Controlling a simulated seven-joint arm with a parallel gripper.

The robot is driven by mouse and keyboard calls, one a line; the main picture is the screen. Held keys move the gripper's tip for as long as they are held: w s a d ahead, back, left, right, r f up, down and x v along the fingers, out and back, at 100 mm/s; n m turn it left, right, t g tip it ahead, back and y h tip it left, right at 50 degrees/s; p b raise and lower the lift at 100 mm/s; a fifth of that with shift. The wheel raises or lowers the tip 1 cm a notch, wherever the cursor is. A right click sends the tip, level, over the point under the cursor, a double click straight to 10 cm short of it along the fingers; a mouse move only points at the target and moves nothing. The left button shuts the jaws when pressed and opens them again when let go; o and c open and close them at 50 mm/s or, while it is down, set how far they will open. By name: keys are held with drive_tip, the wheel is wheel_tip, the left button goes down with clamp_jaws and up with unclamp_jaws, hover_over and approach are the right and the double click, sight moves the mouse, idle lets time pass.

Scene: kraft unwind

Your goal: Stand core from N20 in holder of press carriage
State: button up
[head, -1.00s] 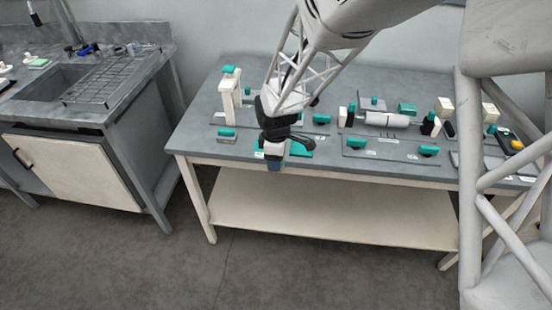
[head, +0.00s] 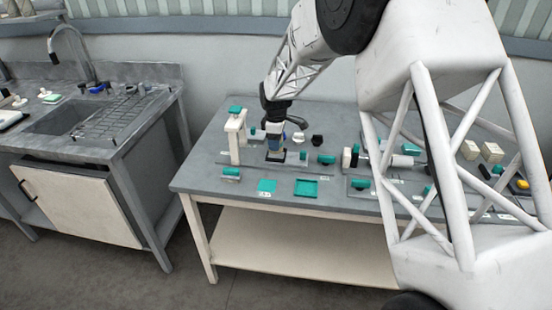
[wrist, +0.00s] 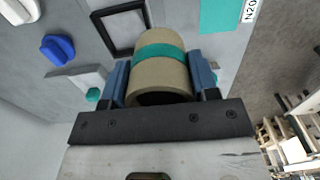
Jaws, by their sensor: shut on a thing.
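My gripper (wrist: 160,85) is shut on a tan cardboard core (wrist: 158,80) with a teal band, its blue fingers on either side. In the head view my gripper (head: 275,143) is over the left part of the bench, right of a white upright press frame (head: 236,140). The core is hard to make out there. A black square frame (wrist: 97,20), possibly the holder, lies just beyond the core in the wrist view, partly hidden by it. The teal N20 pad (wrist: 216,16) is at the upper right, and its surface looks bare. I cannot tell whether the core touches anything below.
A blue knob (wrist: 58,48) and a white knob (wrist: 20,10) are on the left in the wrist view. A teal tray (head: 306,188) lies at the bench front, with a roller (head: 402,161) and blocks further right. A sink unit (head: 70,115) stands left.

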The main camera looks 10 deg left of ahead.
drive_tip(key=w, duration=0.3)
drive_tip(key=w+r, duration=0.1)
drive_tip(key=w, duration=0.1)
drive_tip(key=shift+w+a, duration=0.15)
drive_tip(key=shift+a, duration=0.1)
drive_tip(key=shift+f, duration=0.15)
drive_tip(key=shift+f, duration=2.45)
drive_tip(key=shift+f, duration=1.45)
idle(1.5)
drive_tip(key=o, duration=1.3)
